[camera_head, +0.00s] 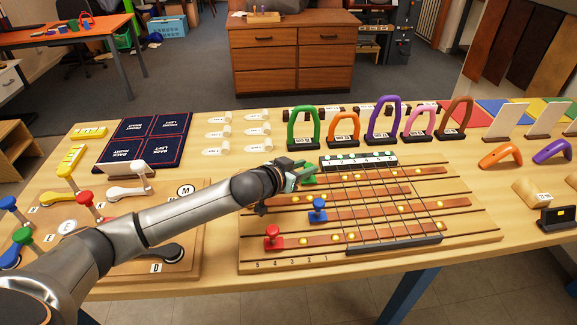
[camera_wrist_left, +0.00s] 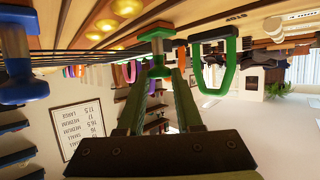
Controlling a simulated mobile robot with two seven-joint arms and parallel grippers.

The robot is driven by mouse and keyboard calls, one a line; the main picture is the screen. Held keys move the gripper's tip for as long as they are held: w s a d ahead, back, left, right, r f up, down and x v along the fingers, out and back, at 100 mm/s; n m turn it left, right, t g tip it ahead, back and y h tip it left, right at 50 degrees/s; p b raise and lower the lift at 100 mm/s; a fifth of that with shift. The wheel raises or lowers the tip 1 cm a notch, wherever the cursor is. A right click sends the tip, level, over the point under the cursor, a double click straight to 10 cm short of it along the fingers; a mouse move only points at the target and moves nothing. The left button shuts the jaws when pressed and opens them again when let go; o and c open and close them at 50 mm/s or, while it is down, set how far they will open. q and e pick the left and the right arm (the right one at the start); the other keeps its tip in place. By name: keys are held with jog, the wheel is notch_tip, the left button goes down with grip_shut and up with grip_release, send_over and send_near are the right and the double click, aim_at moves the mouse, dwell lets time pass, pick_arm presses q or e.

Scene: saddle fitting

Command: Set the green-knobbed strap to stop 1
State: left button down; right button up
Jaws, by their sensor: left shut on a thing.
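The green-knobbed strap's knob (camera_head: 309,180) stands at the back left of the strap board (camera_head: 470,236), at the left part of a brown strap. My left gripper (camera_head: 298,177) reaches it from the left and partly covers it. In the left wrist view the green knob (camera_wrist_left: 158,68) is between the two fingertips (camera_wrist_left: 160,80), which are shut on it. Numbers 5 to 1 (camera_head: 291,262) run left to right along the board's front edge. Which stop the green knob is at cannot be told. My right gripper is not in view.
A blue knob (camera_head: 319,208) stands just in front of the green one, and a red knob (camera_head: 273,238) stands at the front left. A black grid (camera_head: 390,205) spans the straps. Coloured arches (camera_head: 304,124) stand behind. A lever board (camera_head: 195,240) lies under my arm.

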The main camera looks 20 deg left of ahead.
pick_arm(q)
jog(key=shift+w+r, duration=0.1)
jog(key=c, duration=0.8)
grip_release()
jog(key=shift+c, duration=0.2)
jog(key=v, duration=1.2)
jog(key=shift+s, duration=0.3)
jog(key=shift+a, duration=0.1)
